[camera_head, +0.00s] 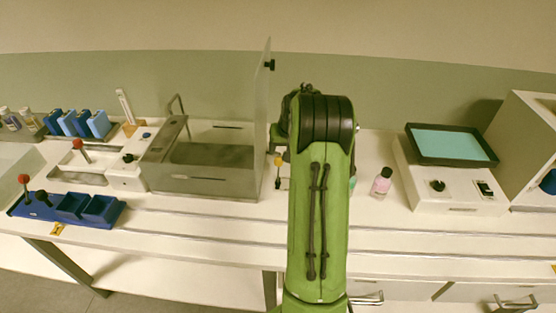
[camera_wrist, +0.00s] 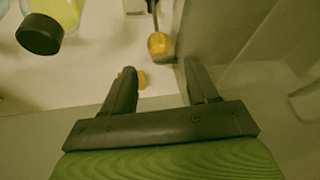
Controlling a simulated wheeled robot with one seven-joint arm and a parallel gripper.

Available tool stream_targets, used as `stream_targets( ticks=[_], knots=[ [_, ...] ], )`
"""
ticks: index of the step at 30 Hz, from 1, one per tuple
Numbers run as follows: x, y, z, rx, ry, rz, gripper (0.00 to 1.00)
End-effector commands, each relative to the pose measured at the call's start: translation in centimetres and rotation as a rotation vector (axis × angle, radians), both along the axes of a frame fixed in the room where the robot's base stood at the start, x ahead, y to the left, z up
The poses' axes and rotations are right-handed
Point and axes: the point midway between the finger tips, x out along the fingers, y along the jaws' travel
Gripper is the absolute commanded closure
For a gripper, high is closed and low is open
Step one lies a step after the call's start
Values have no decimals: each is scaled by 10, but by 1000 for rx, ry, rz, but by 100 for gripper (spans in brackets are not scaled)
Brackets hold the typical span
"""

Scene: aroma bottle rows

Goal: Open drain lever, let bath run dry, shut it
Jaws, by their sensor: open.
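The open-topped metal bath (camera_head: 165,180) stands left of my arm in the head view, with a clear panel raised at its right side. I cannot tell how much liquid it holds. A lever with a yellow knob (camera_head: 278,160) stands just right of the bath; its thin rod and knob (camera_wrist: 158,45) show in the wrist view. It looks like the drain lever. My gripper (camera_wrist: 160,78) is open and empty, its fingertips pointing towards the knob, which lies beyond them and roughly between them. In the head view my green arm hides the gripper.
A pink-labelled bottle (camera_head: 381,182) stands right of my arm. A black-capped bottle (camera_wrist: 45,30) is at the wrist view's upper left. A grey wall (camera_wrist: 235,60) runs close to the right finger.

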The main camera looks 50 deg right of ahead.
Motion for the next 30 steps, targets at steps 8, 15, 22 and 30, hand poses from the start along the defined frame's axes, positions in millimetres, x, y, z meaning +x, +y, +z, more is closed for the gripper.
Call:
stream_targets(
  ticks=[8, 15, 22, 30],
  knots=[
    [22, -9, -56, 0, 0, 0, 42],
    [27, -11, -66, -1, -1, 0, 42],
    [26, -11, -66, -1, -1, 0, 55],
    [26, -11, -66, -1, -1, 0, 97]
  ],
)
